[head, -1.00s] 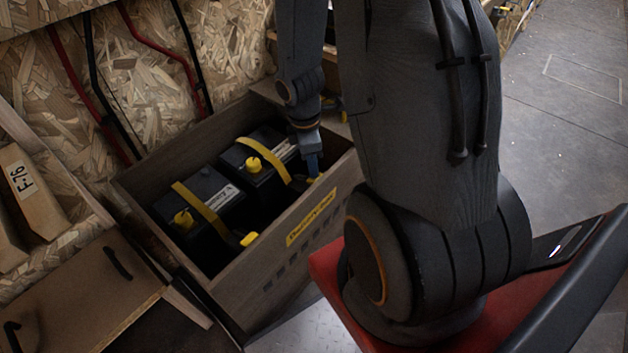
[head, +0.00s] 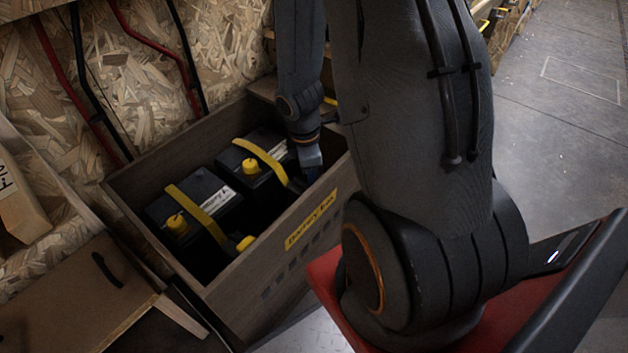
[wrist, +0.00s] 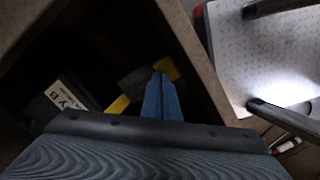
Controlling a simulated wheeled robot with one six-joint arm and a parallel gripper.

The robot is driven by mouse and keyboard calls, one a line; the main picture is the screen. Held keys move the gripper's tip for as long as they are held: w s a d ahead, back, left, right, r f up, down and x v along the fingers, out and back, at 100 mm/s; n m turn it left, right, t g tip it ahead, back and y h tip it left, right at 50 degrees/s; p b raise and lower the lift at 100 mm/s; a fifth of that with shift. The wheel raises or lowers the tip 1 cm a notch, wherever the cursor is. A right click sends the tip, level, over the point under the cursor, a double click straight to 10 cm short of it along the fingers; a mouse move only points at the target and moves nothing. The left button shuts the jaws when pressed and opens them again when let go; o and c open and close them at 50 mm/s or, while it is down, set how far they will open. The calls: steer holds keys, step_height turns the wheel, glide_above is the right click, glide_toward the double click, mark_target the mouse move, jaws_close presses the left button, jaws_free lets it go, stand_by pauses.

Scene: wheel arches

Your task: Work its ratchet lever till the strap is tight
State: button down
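In the head view, two dark batteries sit in the wooden battery box, the left one (head: 200,190) and the right one (head: 232,156), each with a yellow strap across its top. The right battery's strap (head: 262,156) runs down to a dark ratchet (head: 297,186) by the box's front wall. My gripper (head: 313,174) reaches down into the box there. In the wrist view, its blue fingers (wrist: 160,92) lie together, tips beside a dark grey piece (wrist: 136,80) and a yellow piece (wrist: 166,66), apparently the ratchet and lever. Whether they touch is unclear.
The battery box wall (head: 285,262) stands close in front of my gripper. The left strap's yellow-ended lever (head: 245,243) is near the same wall. Red and black cables hang on the chipboard wall behind. A hinged wooden panel (head: 75,290) lies at left.

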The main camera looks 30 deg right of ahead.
steer(key=shift+a+r, duration=0.1)
steer(key=shift+r, duration=0.05)
steer(key=a+p, duration=0.1)
steer(key=w+a+r+p, duration=0.1)
steer(key=shift+w+a, duration=0.15)
steer(key=shift+a, duration=0.2)
steer(key=shift+f, duration=0.1)
step_height(320, 180, up, 8)
steer(key=p, duration=0.3)
steer(key=shift+w+a, duration=0.15)
steer(key=shift+a, duration=0.15)
